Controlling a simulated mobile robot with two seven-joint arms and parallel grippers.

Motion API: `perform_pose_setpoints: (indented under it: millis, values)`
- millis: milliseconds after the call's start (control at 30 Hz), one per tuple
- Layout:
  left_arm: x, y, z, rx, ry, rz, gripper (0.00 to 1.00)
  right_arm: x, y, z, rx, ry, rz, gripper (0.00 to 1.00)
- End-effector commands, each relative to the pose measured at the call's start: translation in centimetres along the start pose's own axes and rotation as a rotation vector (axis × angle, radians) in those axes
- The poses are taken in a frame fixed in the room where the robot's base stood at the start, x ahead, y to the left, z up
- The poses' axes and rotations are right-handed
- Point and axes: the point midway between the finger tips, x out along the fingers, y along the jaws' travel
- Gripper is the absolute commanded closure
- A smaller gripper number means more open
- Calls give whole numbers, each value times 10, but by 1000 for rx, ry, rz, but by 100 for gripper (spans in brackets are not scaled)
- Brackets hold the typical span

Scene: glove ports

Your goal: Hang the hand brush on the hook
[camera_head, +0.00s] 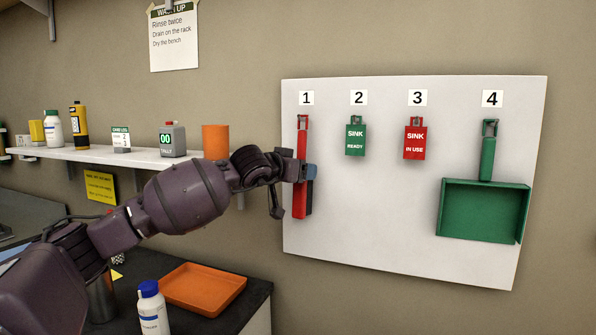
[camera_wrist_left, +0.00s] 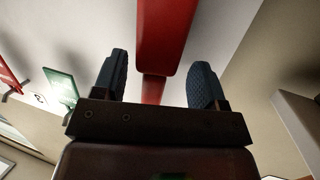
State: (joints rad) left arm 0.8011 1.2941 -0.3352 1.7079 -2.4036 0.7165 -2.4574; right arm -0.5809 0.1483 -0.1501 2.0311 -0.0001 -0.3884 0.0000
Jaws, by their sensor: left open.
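The hand brush (camera_head: 302,143) is red and long, with a dark strip along its lower right side. It is upright against the white board (camera_head: 390,220) under label 1, with its top end at the hook place there; the hook itself is too small to make out. My left gripper (camera_head: 309,173) is at the brush's middle. In the left wrist view my left gripper (camera_wrist_left: 160,63) has its two dark fingers apart, with the red brush (camera_wrist_left: 168,30) seen between and beyond them, a gap on each side. My right gripper is not in view.
A green sign (camera_head: 356,140) hangs under 2, a red sign (camera_head: 414,142) under 3, and a green dustpan (camera_head: 484,210) under 4. A shelf (camera_head: 130,154) at left holds bottles and an orange cup (camera_head: 215,141). An orange tray (camera_head: 203,287) and white bottle (camera_head: 152,308) are below.

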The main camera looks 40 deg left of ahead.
Motion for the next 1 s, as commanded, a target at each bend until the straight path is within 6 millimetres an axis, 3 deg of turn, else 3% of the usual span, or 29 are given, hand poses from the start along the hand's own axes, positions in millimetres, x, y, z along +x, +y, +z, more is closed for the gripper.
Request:
perform_pose_setpoints:
  millis: [233,700,1000]
  values:
    - [-11,-1,1,1,-1,-1,34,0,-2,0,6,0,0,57]
    - [-78,-1,1,4,-3,-3,34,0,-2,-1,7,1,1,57]
    - [-102,-1,0,2,-1,-2,34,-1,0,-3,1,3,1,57]
